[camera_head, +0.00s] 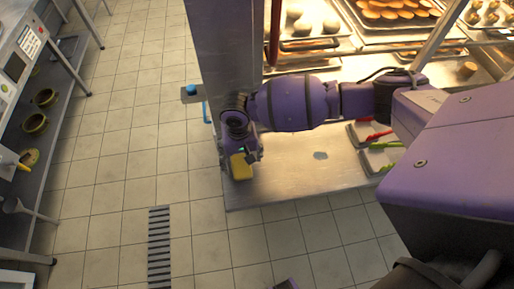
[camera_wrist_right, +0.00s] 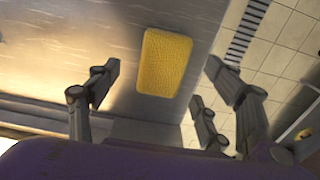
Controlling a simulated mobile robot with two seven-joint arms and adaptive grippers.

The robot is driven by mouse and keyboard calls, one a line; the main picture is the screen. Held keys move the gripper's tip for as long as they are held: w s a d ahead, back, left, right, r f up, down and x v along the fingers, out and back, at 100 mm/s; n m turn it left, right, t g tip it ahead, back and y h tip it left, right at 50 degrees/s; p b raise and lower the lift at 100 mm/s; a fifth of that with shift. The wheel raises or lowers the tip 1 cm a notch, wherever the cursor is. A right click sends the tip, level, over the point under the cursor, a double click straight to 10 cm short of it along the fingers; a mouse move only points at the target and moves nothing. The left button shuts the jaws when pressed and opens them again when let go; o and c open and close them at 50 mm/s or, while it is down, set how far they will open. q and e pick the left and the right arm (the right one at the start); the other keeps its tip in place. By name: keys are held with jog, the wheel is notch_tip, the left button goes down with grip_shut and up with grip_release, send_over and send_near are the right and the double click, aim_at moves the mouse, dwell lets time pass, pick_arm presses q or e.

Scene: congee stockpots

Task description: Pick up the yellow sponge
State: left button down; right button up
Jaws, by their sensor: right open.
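The yellow sponge (camera_head: 241,167) lies on the metal counter (camera_head: 305,185) near its left end in the head view. In the right wrist view the sponge (camera_wrist_right: 164,63) is a yellow rounded rectangle with a textured face, ahead of the fingers. My right gripper (camera_head: 240,158) is right at the sponge in the head view, partly covering it. In the right wrist view my right gripper (camera_wrist_right: 155,85) has its fingers spread wide, with the sponge beyond and between them, apparently untouched. My left gripper is not in view.
A metal post (camera_head: 224,50) stands behind my right gripper. Trays of food (camera_head: 385,15) sit in a lit case, and tongs (camera_head: 380,137) lie on trays to the right. A shelf with bowls (camera_head: 33,123) stands far left. A floor drain (camera_head: 160,245) shows in the tiles.

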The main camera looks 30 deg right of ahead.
aim_at(241, 164)
jog(key=f, duration=0.4)
jog(key=shift+w+a+f+b, duration=0.1)
jog(key=shift+w+a+b, duration=0.1)
jog(key=shift+w+b, duration=0.15)
jog(key=shift+c, duration=0.2)
